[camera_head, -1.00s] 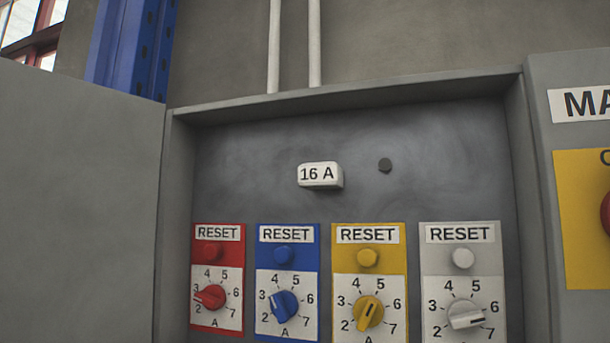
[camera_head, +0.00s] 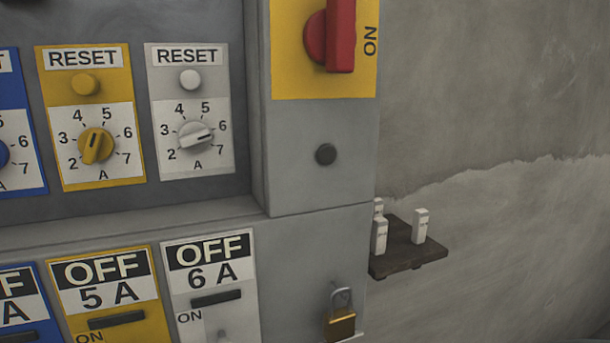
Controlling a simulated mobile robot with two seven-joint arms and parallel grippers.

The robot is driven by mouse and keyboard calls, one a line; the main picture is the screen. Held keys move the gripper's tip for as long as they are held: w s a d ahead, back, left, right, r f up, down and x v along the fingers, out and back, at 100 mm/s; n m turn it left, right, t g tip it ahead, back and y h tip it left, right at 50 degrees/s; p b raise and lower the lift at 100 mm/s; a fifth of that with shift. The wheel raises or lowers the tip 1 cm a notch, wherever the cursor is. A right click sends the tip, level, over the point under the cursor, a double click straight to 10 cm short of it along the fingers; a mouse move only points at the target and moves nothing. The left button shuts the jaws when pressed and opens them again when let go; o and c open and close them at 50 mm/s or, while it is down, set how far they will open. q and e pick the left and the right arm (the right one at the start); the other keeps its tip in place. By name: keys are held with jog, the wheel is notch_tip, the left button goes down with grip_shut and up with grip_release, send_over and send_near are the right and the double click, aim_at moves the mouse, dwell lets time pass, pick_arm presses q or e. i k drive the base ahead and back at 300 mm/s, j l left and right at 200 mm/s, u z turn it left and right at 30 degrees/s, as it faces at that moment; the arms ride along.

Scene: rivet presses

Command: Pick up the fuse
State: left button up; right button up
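Several small white fuses stand upright on a dark shelf (camera_head: 408,262) on the wall, right of the electrical cabinet. One fuse (camera_head: 421,226) stands apart on the right. Another fuse (camera_head: 379,237) stands at the left near the cabinet's edge, with a further fuse (camera_head: 378,207) partly hidden behind it. Their markings are too small to read. Neither of my grippers is in view.
The grey cabinet (camera_head: 318,190) fills the left side, with a red switch handle (camera_head: 341,36) on a yellow plate, a white dial (camera_head: 196,138) and a yellow dial (camera_head: 96,145). A brass padlock (camera_head: 341,322) hangs below. The wall right of the shelf is bare.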

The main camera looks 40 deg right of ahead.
aim_at(379, 231)
jog(key=z, duration=1.6)
